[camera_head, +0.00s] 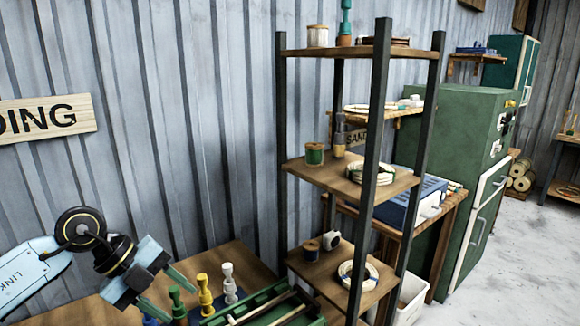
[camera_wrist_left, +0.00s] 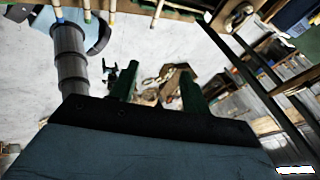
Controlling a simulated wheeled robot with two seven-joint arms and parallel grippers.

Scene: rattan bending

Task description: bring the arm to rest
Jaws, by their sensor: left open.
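My left gripper (camera_head: 167,289) shows at the lower left of the head view, with its two green fingers spread apart and nothing between them. It is held above the wooden bench, close to several turned pegs. In the left wrist view the same gripper (camera_wrist_left: 160,88) has its two dark green fingers apart, with floor and distant clutter behind them. My left arm comes in from the left edge of the head view. My right gripper is in neither view.
Green, yellow and white pegs (camera_head: 205,296) and a green tray (camera_head: 265,306) with rods stand on the wooden bench (camera_head: 238,260). A shelf rack (camera_head: 370,150) with spools and coils rises beside it. A green cabinet (camera_head: 450,130) stands farther right. Open floor (camera_head: 510,270) lies at right.

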